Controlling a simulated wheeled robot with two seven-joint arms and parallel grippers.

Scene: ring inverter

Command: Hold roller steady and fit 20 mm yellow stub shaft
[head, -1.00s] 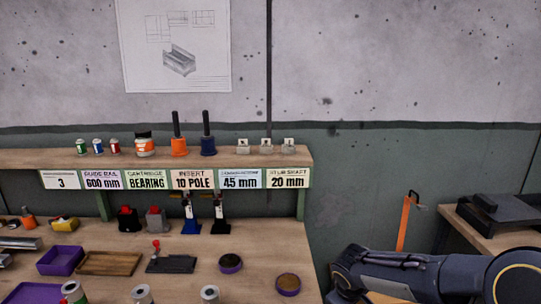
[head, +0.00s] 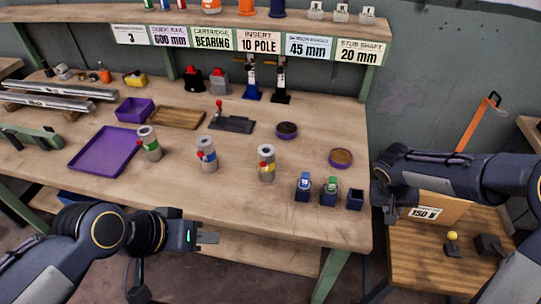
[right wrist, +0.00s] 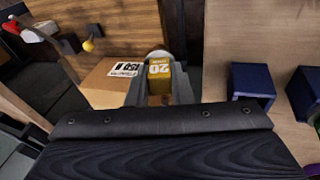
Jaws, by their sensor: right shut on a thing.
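A yellow stub shaft piece marked 20 (right wrist: 159,78) sits between the fingers of my right gripper (right wrist: 158,92), which is shut on it. In the head view my right arm is at the right, beyond the bench edge; its fingers and the yellow piece cannot be made out there.
Small dark-blue holders stand near the bench's right front, with a blue piece (head: 304,184), a green piece (head: 329,190), and one empty (head: 355,200). A purple tray (head: 104,150) and round dishes (head: 341,157) lie nearby. A cardboard box (head: 436,208) stands on the lower right table.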

